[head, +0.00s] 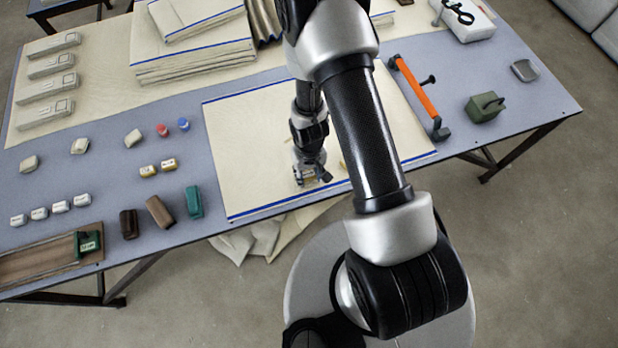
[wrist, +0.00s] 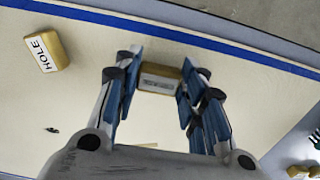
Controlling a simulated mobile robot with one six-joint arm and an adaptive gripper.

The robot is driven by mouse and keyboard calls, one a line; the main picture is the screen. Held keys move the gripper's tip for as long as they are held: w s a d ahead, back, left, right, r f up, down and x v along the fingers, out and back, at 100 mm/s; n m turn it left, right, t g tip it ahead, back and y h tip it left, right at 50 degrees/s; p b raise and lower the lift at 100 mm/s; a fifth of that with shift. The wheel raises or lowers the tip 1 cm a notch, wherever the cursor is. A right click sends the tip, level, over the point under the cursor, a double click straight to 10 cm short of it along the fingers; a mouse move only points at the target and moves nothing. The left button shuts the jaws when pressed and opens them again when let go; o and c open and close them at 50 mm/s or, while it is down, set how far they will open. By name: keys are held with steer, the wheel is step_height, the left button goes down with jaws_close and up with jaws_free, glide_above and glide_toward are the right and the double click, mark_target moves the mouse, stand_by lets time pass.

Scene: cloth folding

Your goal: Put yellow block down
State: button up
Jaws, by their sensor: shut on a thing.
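My gripper (head: 312,180) is over the cream cloth (head: 250,130) with blue edges, near its front edge. In the wrist view my gripper (wrist: 160,85) is shut on a yellow block (wrist: 158,79) with a white label that I cannot read clearly. Whether this block touches the cloth I cannot tell. In the head view the held block is mostly hidden by the gripper.
Two yellow blocks (head: 158,168) stand together on the table left of the cloth. Brown and green blocks (head: 194,202) stand near the front edge. An orange-handled tool (head: 418,92) lies along the cloth's right side. Folded cloths (head: 190,50) are stacked behind.

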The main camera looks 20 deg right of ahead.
steer(key=shift+f, duration=0.65)
steer(key=shift+r, duration=0.1)
steer(key=o, duration=0.4)
steer(key=shift+f+b, duration=0.2)
steer(key=shift+b, duration=0.15)
steer(key=o, duration=0.5)
